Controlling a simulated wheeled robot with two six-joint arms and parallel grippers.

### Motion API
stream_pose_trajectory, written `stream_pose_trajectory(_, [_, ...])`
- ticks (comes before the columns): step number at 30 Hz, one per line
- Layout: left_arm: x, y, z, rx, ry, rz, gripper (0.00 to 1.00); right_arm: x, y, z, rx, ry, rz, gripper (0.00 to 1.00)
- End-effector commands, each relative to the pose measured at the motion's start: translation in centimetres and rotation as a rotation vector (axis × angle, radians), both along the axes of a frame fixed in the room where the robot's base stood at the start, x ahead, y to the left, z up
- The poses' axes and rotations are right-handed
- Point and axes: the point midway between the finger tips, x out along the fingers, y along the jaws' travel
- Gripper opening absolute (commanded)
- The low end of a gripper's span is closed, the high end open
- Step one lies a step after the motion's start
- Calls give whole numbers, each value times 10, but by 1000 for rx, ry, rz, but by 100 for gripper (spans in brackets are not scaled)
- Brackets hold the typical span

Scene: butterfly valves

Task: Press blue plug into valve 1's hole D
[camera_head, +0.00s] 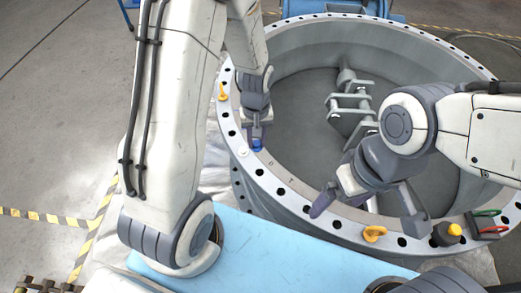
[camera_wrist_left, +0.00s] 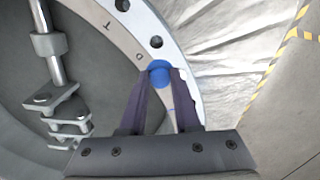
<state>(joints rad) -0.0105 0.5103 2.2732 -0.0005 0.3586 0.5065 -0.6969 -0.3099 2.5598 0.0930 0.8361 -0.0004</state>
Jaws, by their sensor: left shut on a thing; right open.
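The large grey round valve (camera_head: 245,182) has a flange ringed with dark holes and marked with letters, including D (camera_head: 270,163). My left gripper (camera_head: 257,142) is shut on the blue plug (camera_head: 257,145) at the flange's left side. In the left wrist view, the plug (camera_wrist_left: 159,72) sits between the left fingertips (camera_wrist_left: 160,80), over the flange beside the letter D (camera_wrist_left: 139,57). An open hole (camera_wrist_left: 155,42) shows just beyond it. The plug hides what is under it, so I cannot tell whether it is in a hole. My right gripper (camera_head: 366,210) is open and empty over the front flange.
A yellow, black-capped object (camera_head: 447,233) and a tray with red and green handles (camera_head: 487,225) are at the right. A metal shaft assembly (camera_head: 350,105) stands inside the valve.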

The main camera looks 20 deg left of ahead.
Motion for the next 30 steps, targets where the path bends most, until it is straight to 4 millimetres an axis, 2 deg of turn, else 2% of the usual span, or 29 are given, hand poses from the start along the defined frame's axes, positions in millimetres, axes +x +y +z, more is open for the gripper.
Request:
stream_pose_trajectory(1, [-1,-2,-9,0,1,120,0,0,0,-8,0,0,0,96])
stream_pose_trajectory(9, [-3,-5,-33,1,0,823,0,0,0,-28,0,0,0,96])
stream_pose_trajectory(16, [-6,-7,-48,1,0,1336,0,0,0,-40,0,0,0,96])
stream_pose_trajectory(22, [-6,-7,-54,1,-1,1571,0,0,0,-45,0,0,0,96])
stream_pose_trajectory(30, [-7,-7,-64,1,0,1620,0,0,0,-54,0,0,0,96])
